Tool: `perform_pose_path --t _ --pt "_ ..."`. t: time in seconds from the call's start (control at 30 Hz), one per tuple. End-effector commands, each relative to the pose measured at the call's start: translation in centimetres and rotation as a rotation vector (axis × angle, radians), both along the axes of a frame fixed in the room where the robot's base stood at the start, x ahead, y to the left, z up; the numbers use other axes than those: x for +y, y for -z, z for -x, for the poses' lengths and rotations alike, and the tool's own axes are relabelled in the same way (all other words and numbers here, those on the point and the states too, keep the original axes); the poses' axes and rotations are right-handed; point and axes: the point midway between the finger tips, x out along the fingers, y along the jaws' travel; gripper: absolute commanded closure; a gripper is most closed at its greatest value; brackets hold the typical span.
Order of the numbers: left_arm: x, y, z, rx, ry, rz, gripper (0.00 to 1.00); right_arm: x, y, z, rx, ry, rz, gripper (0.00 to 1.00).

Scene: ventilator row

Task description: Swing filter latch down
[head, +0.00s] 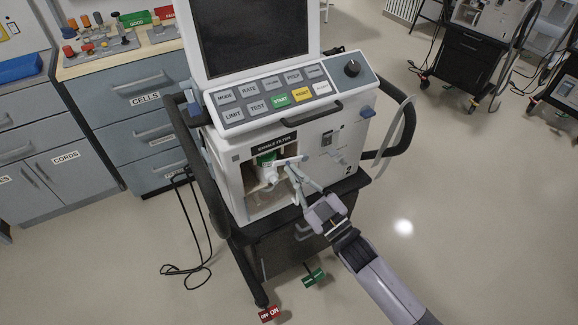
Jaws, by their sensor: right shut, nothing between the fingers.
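The ventilator (228,160) stands in the middle, marked 2, with an open filter bay in its front under a filter label (275,143). Inside the bay is a white filter (268,178) with a green part above it. A pale latch lever (289,160) lies roughly level across the right side of the bay opening. My right gripper (297,173) reaches up from the lower right, with its fingers shut and empty just under the lever's right end. I cannot tell whether they touch it. My left gripper is out of view.
A button panel (280,97) and dark screen (255,35) are above the bay. Black side handles (398,135) flank the ventilator. Drawers (145,97) stand at left; open floor lies right.

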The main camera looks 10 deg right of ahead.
Motion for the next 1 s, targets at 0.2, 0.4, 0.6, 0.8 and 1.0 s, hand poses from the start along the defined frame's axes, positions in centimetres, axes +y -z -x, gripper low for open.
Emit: perform_pose_path --t 0.2,0.4,0.6,0.8,1.0 --pt "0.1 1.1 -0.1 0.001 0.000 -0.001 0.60 -2.1 1.6 3.8 -0.003 0.000 -0.001 1.00" --pt "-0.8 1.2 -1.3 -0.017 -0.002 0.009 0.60 -2.9 2.0 5.4 -0.005 0.001 -0.002 1.00" --pt "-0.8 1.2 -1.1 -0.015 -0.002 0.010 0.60 -3.0 2.0 5.7 -0.007 0.001 -0.002 1.00" --pt "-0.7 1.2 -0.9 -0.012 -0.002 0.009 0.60 -3.0 2.0 5.6 -0.007 0.001 -0.002 1.00" --pt "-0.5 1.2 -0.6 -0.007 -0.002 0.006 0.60 -3.0 2.1 5.6 -0.005 0.001 -0.002 1.00"
